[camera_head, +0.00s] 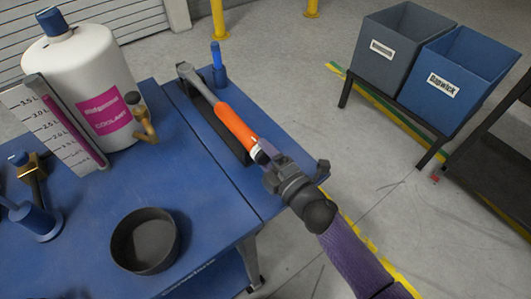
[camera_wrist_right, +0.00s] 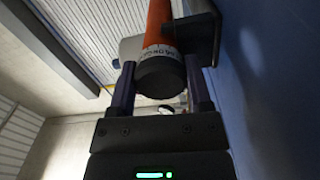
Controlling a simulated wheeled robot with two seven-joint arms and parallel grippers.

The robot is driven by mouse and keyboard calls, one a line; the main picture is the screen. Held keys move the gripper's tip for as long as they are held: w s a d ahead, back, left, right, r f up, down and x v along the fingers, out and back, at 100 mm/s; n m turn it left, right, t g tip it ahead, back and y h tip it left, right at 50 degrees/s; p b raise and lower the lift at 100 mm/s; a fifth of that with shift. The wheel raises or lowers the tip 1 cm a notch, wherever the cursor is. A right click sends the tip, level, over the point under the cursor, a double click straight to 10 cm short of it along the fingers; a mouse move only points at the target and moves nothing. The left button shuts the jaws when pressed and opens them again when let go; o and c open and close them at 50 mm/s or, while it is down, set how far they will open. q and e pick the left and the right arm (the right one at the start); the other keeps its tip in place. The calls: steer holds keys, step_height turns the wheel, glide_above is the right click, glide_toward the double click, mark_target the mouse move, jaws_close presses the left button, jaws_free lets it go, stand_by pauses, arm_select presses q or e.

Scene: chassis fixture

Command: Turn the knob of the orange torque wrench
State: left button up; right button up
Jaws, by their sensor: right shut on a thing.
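The orange torque wrench (camera_head: 235,124) lies along a black holder (camera_head: 224,135) on the right part of the blue table, its metal head at the far end. Its black knob (camera_wrist_right: 159,76) is at the near end, with a white scale band beside it in the right wrist view. My right gripper (camera_head: 266,158) is at this near end, and its two fingers (camera_wrist_right: 160,88) are shut on the knob, one on each side. In the head view the gripper hides most of the knob. My left gripper is not in view.
A white coolant tank (camera_head: 85,65) with a brass tap (camera_head: 142,118) stands at the left of the blue table (camera_head: 200,215). A black bowl (camera_head: 145,241) sits near the front. A blue upright post (camera_head: 218,65) stands beside the wrench head. Grey (camera_head: 382,61) and blue (camera_head: 456,83) bins stand beyond, right.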

steer(key=o, duration=1.3)
steer(key=p+v, duration=0.1)
steer(key=v, duration=0.9)
